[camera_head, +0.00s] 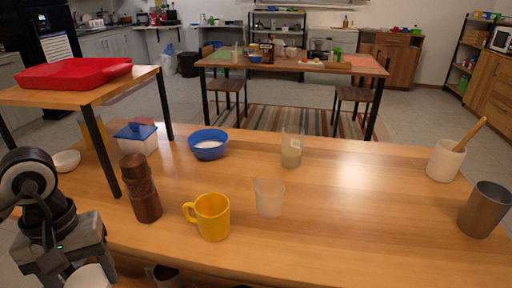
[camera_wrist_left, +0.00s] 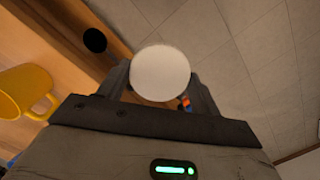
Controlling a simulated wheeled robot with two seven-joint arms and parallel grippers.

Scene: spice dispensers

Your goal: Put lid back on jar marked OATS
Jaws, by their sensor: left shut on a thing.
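My left gripper (camera_head: 82,262) is low at the left front, in front of the wooden table's near edge. It is shut on a round white lid (camera_wrist_left: 160,73), seen face-on between the two fingers (camera_wrist_left: 160,85) in the left wrist view. The lid also shows at the bottom of the head view (camera_head: 90,277). A clear jar (camera_head: 291,150) stands upright and open-looking near the table's back edge, with pale contents low down and a whitish label. The label's text is too small to read. The lid is well apart from this jar. My right gripper is not seen.
A brown mill (camera_head: 140,188), yellow mug (camera_head: 212,217) and frosted cup (camera_head: 268,198) stand between the gripper and jar. A blue bowl (camera_head: 208,144) is left of the jar. A raised shelf (camera_head: 88,93) carries a red tray (camera_head: 75,74). The table's right middle is clear.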

